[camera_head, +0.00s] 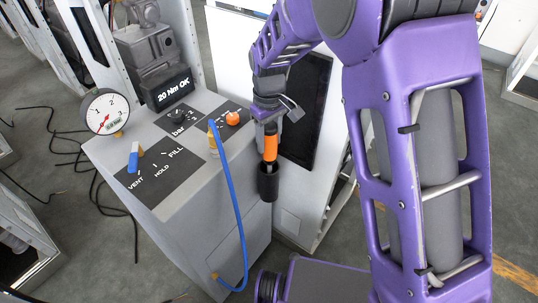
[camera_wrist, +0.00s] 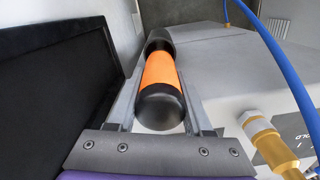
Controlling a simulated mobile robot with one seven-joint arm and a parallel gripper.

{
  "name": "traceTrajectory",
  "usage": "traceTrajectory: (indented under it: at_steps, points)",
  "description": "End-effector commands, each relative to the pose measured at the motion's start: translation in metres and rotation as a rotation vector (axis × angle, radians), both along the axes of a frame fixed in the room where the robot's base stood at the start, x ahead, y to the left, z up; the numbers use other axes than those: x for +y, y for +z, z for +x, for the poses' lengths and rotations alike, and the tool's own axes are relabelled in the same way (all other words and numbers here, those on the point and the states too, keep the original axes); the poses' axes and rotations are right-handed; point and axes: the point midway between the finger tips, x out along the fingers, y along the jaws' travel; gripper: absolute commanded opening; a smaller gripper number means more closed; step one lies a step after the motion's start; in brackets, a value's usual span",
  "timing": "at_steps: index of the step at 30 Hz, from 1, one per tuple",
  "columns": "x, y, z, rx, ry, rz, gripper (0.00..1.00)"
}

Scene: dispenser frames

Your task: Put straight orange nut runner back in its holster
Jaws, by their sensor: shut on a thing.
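The straight orange nut runner (camera_head: 270,148) hangs upright below my gripper (camera_head: 269,125), beside the front of the grey cabinet in the head view. In the wrist view its orange body (camera_wrist: 161,70) and black rounded near end lie between the two fingers of my gripper (camera_wrist: 160,82), which is shut on it. A wider black cylinder (camera_head: 268,183) surrounds or forms its lower end, and also shows at the far end in the wrist view (camera_wrist: 159,38). I cannot tell whether this cylinder is the holster or part of the tool.
The grey cabinet (camera_head: 190,215) carries a pressure gauge (camera_head: 104,111), a blue-handled valve (camera_head: 134,158), an orange knob (camera_head: 233,118) and a looping blue hose (camera_head: 236,210). A dark panel (camera_head: 307,110) stands close behind my gripper; it fills the left of the wrist view (camera_wrist: 60,80).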

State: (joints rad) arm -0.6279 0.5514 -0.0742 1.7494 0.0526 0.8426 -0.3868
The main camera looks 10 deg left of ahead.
Motion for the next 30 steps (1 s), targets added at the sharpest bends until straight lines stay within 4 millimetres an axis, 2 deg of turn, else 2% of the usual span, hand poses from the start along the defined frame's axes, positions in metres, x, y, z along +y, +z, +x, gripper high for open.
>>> traceTrajectory:
  at_steps: [5, 13, 20, 21, 25, 30]
  points:
    - [0.000, -0.011, 0.000, 0.000, 0.000, 0.000, 0.00]
    - [0.000, -0.048, 0.000, 0.000, -0.001, 0.000, 0.00]
    - [0.000, -0.051, 0.000, -0.002, 0.000, 0.001, 0.00]
    - [0.000, -0.052, 0.000, 0.000, 0.000, 0.000, 0.58]
    - [0.000, -0.052, 0.000, 0.000, 0.000, 0.000, 0.81]
    - [0.000, -0.051, 0.000, 0.000, 0.000, 0.000, 0.81]
